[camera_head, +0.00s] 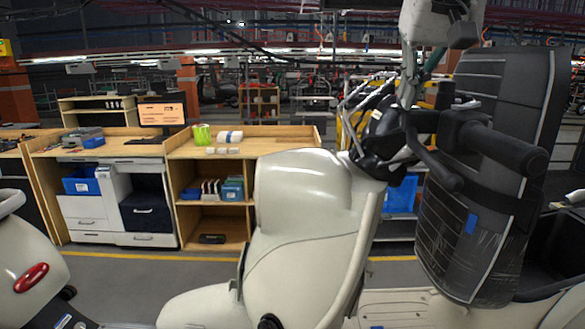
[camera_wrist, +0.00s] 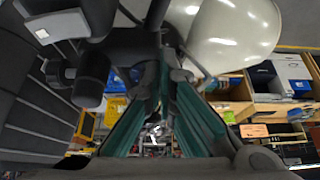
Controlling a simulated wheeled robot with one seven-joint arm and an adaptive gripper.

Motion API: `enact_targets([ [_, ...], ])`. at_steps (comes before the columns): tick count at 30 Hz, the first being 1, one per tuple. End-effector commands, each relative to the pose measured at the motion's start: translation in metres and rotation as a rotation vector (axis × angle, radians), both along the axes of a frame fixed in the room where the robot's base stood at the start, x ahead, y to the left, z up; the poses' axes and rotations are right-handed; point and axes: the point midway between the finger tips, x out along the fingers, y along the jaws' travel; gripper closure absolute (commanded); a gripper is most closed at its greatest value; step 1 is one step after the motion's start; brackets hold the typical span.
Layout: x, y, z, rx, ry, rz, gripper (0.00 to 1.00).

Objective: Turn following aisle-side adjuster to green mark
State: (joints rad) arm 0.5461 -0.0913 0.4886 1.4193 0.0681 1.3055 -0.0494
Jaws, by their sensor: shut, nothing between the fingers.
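A cream scooter (camera_head: 300,235) stands in the middle of the head view, and its rounded cream body also shows at the top right of the wrist view (camera_wrist: 238,35). Its dark handlebar and grip (camera_head: 505,148) stick out to the right. I cannot make out an adjuster or a green mark in either view. My gripper (camera_head: 428,72) hangs by the handlebar, beneath my pale wrist. In the wrist view the teal-sided fingers of my gripper (camera_wrist: 164,58) come together, shut and empty, near dark handlebar parts. I cannot tell whether they touch anything.
A tall dark ribbed panel (camera_head: 485,200) stands close on the right. Another cream scooter part with a red light (camera_head: 30,278) is at the lower left. A wooden workbench (camera_head: 240,148) with a monitor (camera_head: 161,113) and drawers stands behind, across a floor with a yellow line (camera_head: 150,254).

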Motion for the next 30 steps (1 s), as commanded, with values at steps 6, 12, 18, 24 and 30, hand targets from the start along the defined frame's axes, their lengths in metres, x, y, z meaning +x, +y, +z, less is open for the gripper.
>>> enact_targets([
  [6,-0.005,0.001,0.001,0.000,0.001,0.000,1.00],
  [12,-0.009,0.002,0.001,0.000,-0.001,0.001,1.00],
  [18,-0.009,0.002,0.018,0.001,-0.001,0.002,1.00],
  [24,-0.009,0.003,0.040,0.001,-0.001,0.003,1.00],
  [30,-0.009,0.003,0.058,0.001,-0.001,0.003,1.00],
])
